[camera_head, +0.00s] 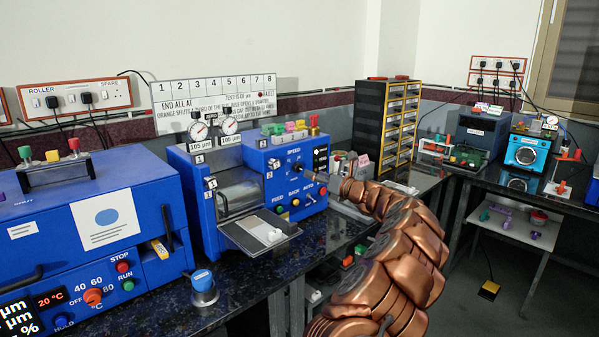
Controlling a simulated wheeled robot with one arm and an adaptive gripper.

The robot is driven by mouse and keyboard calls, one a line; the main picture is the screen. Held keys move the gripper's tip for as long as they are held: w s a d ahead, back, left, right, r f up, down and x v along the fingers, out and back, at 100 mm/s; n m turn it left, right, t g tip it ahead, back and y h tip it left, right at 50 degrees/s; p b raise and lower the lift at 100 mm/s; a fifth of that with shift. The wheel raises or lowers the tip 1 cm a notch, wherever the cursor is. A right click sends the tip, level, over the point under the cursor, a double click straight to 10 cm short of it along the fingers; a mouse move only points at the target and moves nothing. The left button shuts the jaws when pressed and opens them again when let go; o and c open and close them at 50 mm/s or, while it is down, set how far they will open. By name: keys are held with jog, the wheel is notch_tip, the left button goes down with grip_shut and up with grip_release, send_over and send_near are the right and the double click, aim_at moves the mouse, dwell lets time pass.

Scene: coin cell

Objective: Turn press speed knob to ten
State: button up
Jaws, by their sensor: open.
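The blue roller press (207,200) stands on the dark counter in the middle. Its front panel carries the word SPEED, with a small knob (298,167) just below it; the number it points to is too small to read. My copper-coloured arm reaches in from the lower right. My gripper (343,187) is at its end, just right of the panel and a little below the knob's height. It is open, and I see nothing held in it. A gap shows between it and the speed knob in the picture; the depth between them is hard to tell.
A blue oven-like machine (95,215) stands at left, and a small blue-topped pot (203,281) sits on the counter before the press. The press has a grey feed tray (250,236) jutting forward. A black and yellow drawer cabinet (370,115) stands behind.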

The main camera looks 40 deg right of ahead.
aim_at(299, 169)
jog(key=shift+w+p, duration=0.3)
jog(key=shift+w, duration=3.4)
jog(key=c, duration=1)
jog(key=shift+a+r, duration=0.1)
jog(key=shift+a, duration=0.05)
grip_shut()
